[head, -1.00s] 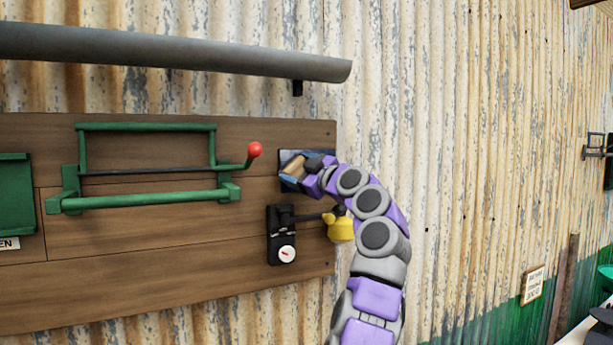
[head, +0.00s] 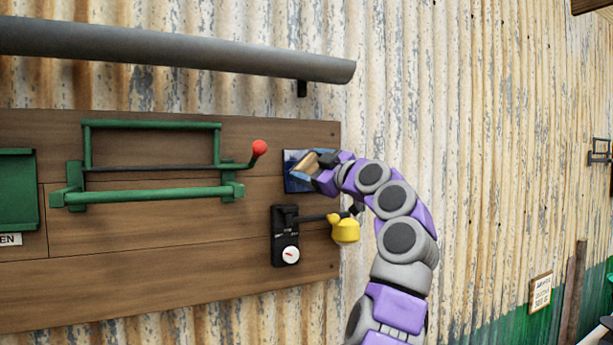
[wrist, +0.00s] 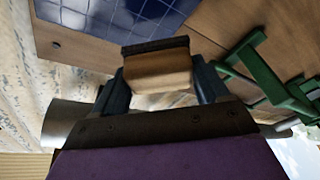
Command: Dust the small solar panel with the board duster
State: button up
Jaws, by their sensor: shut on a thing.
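The board duster (wrist: 158,72) is a wooden block with a dark felt strip, held between the fingers of my gripper (wrist: 160,85) in the wrist view. In the head view my gripper (head: 316,174) is shut on the duster (head: 305,166) in front of the small solar panel (head: 293,158). The panel is a dark blue gridded square on the board; my gripper and the duster hide part of it. In the wrist view the panel (wrist: 120,18) lies just beyond the felt. I cannot tell whether the felt touches it.
Below the panel a black box with a dial (head: 286,240) carries an arm with a yellow piece (head: 345,230). A green frame (head: 150,165) with a red knob (head: 259,147) is to the left. A grey pipe (head: 170,55) runs above. All are near the wooden board (head: 150,270).

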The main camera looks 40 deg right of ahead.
jog(key=shift+s+a, duration=0.1)
jog(key=shift+s, duration=0.4)
jog(key=shift+w, duration=0.1)
jog(key=shift+s+a+r+b, duration=0.15)
jog(key=shift+s+b, duration=0.25)
jog(key=shift+s, duration=0.35)
jog(key=shift+s+a+r+b, duration=0.15)
jog(key=shift+s+b, duration=0.25)
jog(key=shift+s, duration=0.35)
